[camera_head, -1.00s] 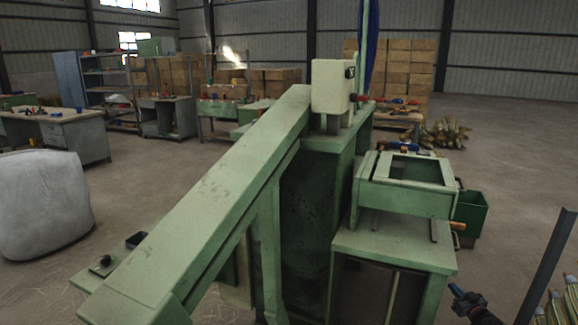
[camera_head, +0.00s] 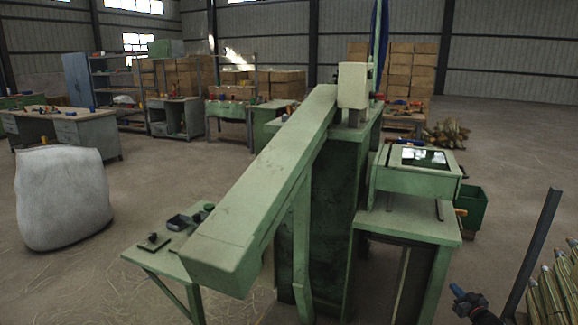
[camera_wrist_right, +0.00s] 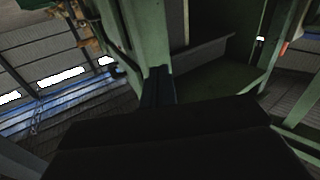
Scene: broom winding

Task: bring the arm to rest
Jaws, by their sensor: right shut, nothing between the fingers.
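My right gripper (camera_head: 462,296) shows at the lower right of the head view, dark with a blue part, low beside the green machine (camera_head: 240,190). It is shut and holds nothing. In the right wrist view its dark fingers (camera_wrist_right: 158,84) point at green machine panels, with a gap I cannot measure. The rest of my right arm is mostly out of the head view. My left gripper is in neither view.
A dark upright post (camera_head: 535,245) and a bundle of broom stalks (camera_head: 560,285) stand right of the gripper. A white sack (camera_head: 62,198) is at left. Open floor (camera_head: 510,150) lies at the back right.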

